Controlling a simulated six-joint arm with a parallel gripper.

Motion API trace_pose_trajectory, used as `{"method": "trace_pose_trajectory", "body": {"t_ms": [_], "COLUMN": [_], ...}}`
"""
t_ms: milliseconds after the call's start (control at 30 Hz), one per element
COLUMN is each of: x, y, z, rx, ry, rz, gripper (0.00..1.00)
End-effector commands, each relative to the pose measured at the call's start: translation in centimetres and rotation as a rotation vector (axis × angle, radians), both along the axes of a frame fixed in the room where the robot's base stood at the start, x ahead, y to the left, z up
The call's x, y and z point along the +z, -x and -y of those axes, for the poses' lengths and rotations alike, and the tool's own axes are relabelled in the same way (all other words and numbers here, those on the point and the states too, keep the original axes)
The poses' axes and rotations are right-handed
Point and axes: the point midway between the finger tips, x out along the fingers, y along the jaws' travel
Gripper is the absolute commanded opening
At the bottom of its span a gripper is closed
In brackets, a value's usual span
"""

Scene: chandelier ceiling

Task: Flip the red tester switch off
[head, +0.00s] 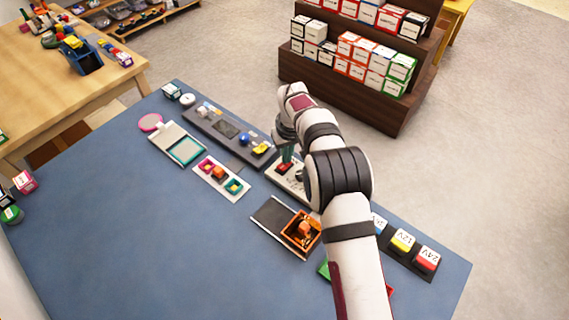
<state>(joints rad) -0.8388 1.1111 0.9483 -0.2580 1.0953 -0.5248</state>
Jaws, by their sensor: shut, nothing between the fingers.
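A white panel (272,174) lies on the blue table, partly hidden behind my arm. A small red part (283,168) shows on it, likely the red tester switch; its tilt is too small to tell. My gripper (287,155) points down right over this red part, with its dark greenish fingers shut and empty. Whether the fingers touch the red part cannot be told. My wrist and forearm hide the right side of the panel.
A long dark panel (203,122) lies behind left, with a white tray of coloured blocks (207,168) nearby. An orange box (290,231) sits in front. Labelled 12V and 24V blocks (403,240) are at right. The table's left front (120,240) is clear.

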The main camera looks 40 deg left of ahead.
Motion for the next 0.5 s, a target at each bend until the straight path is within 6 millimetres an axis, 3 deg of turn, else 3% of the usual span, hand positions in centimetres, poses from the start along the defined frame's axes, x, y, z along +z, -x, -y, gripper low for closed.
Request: {"method": "trace_pose_trajectory", "body": {"t_ms": [167, 500], "x": [0.2, 4.0], "y": [0.0, 0.0], "z": [0.0, 0.0], "rx": [0.000, 0.000], "ry": [-0.001, -0.002], "rz": [0.001, 0.001], "gripper": [0.00, 0.00]}}
